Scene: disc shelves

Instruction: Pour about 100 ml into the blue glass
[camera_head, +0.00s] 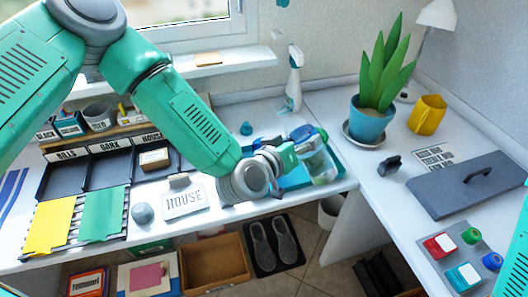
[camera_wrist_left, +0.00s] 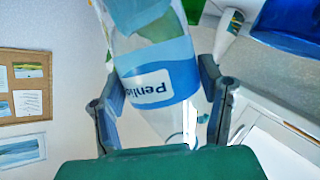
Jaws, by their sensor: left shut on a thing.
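My left gripper (camera_head: 287,157) is shut on a clear plastic bottle (camera_head: 320,165) above the right end of the long counter. In the left wrist view the bottle (camera_wrist_left: 158,82) sits between the two fingers. It has a pale blue label with dark lettering. Its outline is slanted in the head view, but I cannot tell how far it is tilted. A blue shape (camera_head: 266,143) shows just behind my gripper and may be the blue glass; it is mostly hidden. The left wrist view shows a deep blue object (camera_wrist_left: 290,22) at top right, cut by the frame. My right gripper is out of view.
A teal tray (camera_head: 337,157) lies under the bottle. A spray bottle (camera_head: 294,80) stands behind. The potted plant (camera_head: 368,123) and yellow mug (camera_head: 428,115) are to the right. Black bins (camera_head: 62,178) and a HOUSE sign (camera_head: 184,202) are to the left. The front edge is close.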

